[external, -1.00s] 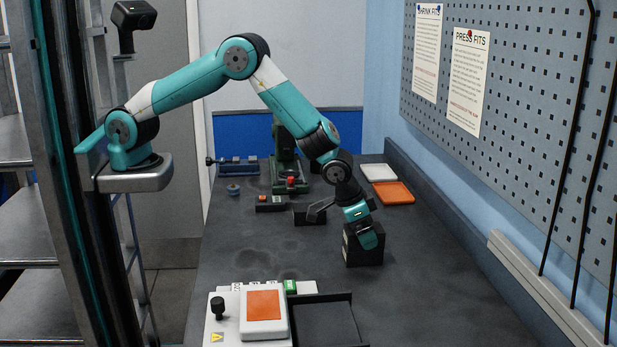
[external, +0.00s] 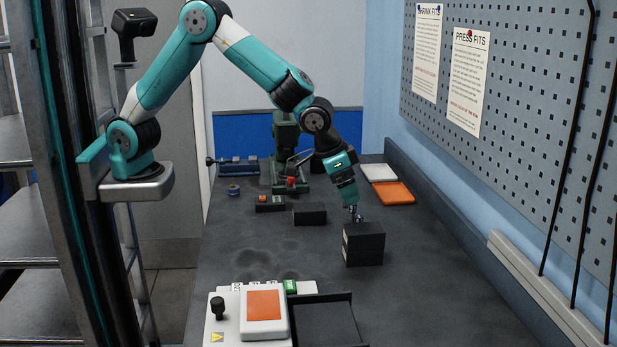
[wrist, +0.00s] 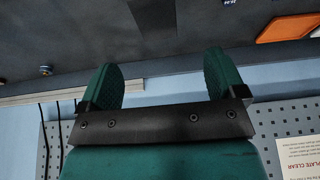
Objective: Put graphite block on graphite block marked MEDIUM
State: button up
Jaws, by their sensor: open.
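A black graphite block (external: 364,237) appears stacked on another black block (external: 364,258) on the bench, edges roughly lined up; pale marks show on the left side, too small to read. My gripper (external: 354,214) is open and empty, its tips just above or behind the stack's top in the external view. In the wrist view my gripper (wrist: 165,78) shows its two green fingers apart with nothing between them. A dark patch (wrist: 155,18) at the top of that view may be a block. Another black block (external: 310,214) lies farther left.
A white control box with an orange pad (external: 264,305) and a black tray (external: 330,323) stand at the near edge. A green press (external: 287,165) stands at the back. Orange (external: 394,193) and white (external: 379,173) plates lie at the back right.

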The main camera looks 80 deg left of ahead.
jog(key=s+a+r+n+y, duration=0.1)
jog(key=s+a+r, duration=0.25)
jog(key=a, duration=0.35)
jog(key=s+a+r+n+g+y, duration=0.1)
jog(key=s+a+r, duration=0.2)
jog(key=s+a, duration=0.35)
jog(key=s+a+r+n+y, duration=0.1)
jog(key=s+a+r+n, duration=0.15)
jog(key=a, duration=0.65)
jog(key=s+a+g, duration=0.1)
jog(key=s+a, duration=0.1)
jog(key=s, duration=0.5)
jog(key=s+a+r+n+g, duration=0.1)
jog(key=s+a, duration=0.2)
jog(key=s, duration=0.4)
jog(key=s+a+r+n+g+y, duration=0.1)
jog(key=s+a, duration=0.2)
jog(key=s, duration=0.4)
jog(key=shift+a, duration=0.25)
jog(key=shift+r+n, duration=0.1)
jog(key=shift+n, duration=0.15)
